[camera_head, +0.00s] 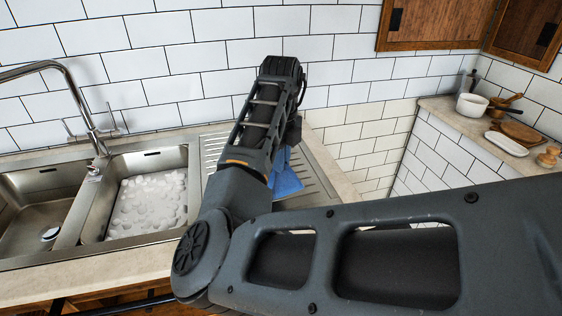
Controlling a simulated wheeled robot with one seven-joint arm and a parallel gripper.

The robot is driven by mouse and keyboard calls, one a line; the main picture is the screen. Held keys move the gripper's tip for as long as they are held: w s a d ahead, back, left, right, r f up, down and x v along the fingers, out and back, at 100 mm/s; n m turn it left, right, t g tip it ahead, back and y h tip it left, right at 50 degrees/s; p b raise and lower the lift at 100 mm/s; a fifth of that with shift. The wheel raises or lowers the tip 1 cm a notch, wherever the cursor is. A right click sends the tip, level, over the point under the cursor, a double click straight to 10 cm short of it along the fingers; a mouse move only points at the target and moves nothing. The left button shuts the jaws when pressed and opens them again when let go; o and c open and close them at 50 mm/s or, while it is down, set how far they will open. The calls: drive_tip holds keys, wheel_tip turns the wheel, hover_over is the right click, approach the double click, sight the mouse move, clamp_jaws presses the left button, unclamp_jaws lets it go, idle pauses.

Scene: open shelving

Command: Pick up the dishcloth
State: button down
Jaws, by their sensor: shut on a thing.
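The blue dishcloth (287,179) is at the ribbed metal drainboard (322,188), right of the sink basins. Part of it is hidden behind my forearm. My gripper (292,132) shows only as a small dark part at the far side of my arm, just above the cloth. It is shut on the dishcloth, though my arm hides the fingertips. I cannot tell whether the cloth is clear of the drainboard or still touches it.
A steel sink (92,206) with a tall faucet (75,100) lies left of my arm; its right basin holds foamy white suds (148,203). A side ledge (462,117) at right holds a white pot (471,105), a white dish (506,144) and wooden items. Tiled walls close the back.

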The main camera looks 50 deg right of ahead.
wheel_tip(320, 180, up, 9)
drive_tip(key=shift+f, duration=0.15)
